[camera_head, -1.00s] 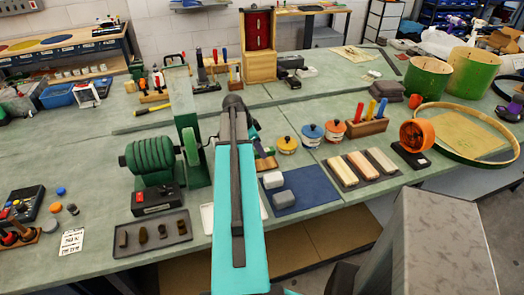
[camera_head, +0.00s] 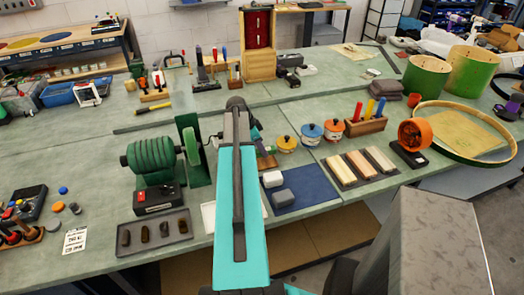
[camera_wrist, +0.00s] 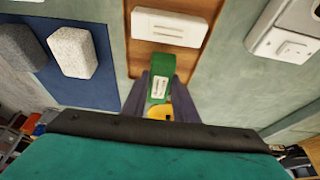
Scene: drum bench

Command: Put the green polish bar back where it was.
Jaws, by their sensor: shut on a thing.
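The green polish bar (camera_wrist: 160,78), with a pale label on it, is between the two dark fingers of my gripper (camera_wrist: 161,92) in the wrist view. My gripper is shut on it. A wooden tray (camera_wrist: 142,60) lies just beyond and partly behind the bar, with a white bar (camera_wrist: 168,27) in it. I cannot tell whether the green bar touches the tray.
A blue mat (camera_head: 308,187) with grey and speckled blocks lies right of the arm. The green buffing machine (camera_head: 152,155) and a dark tray (camera_head: 155,235) of small pieces stand left. Lidded tins (camera_head: 287,144) stand behind the mat.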

